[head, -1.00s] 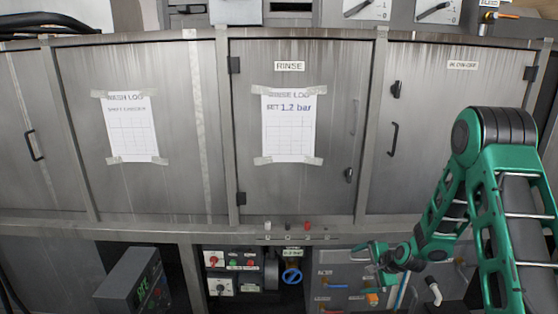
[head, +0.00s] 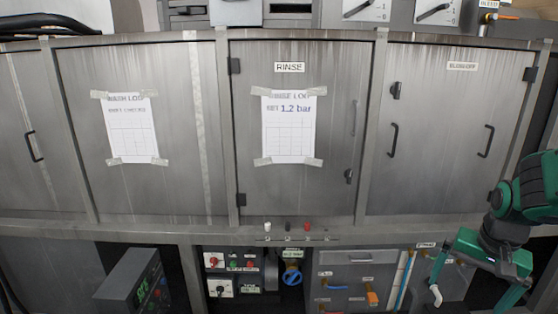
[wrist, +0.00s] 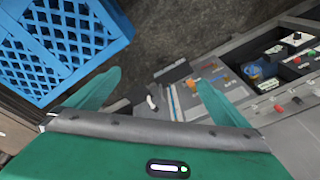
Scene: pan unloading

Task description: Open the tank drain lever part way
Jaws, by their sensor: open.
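I cannot tell for sure which part is the tank drain lever. Small valve handles show on the grey panel below the counter in the head view: blue ones (head: 335,286) and an orange one (head: 372,297). The orange one also shows in the wrist view (wrist: 192,84), close to one finger. A white elbow pipe (head: 436,295) sits right of the panel, by a label too small to read. My green gripper (head: 468,297) is at the lower right in the head view, open and empty. Its spread fingers also show in the wrist view (wrist: 160,78). It appears apart from the handles.
A blue crate (wrist: 60,45) stands on the floor at the left of the wrist view. A blue handwheel (head: 291,277) sits in a recess left of the panel. The counter edge (head: 150,235) runs above the valves.

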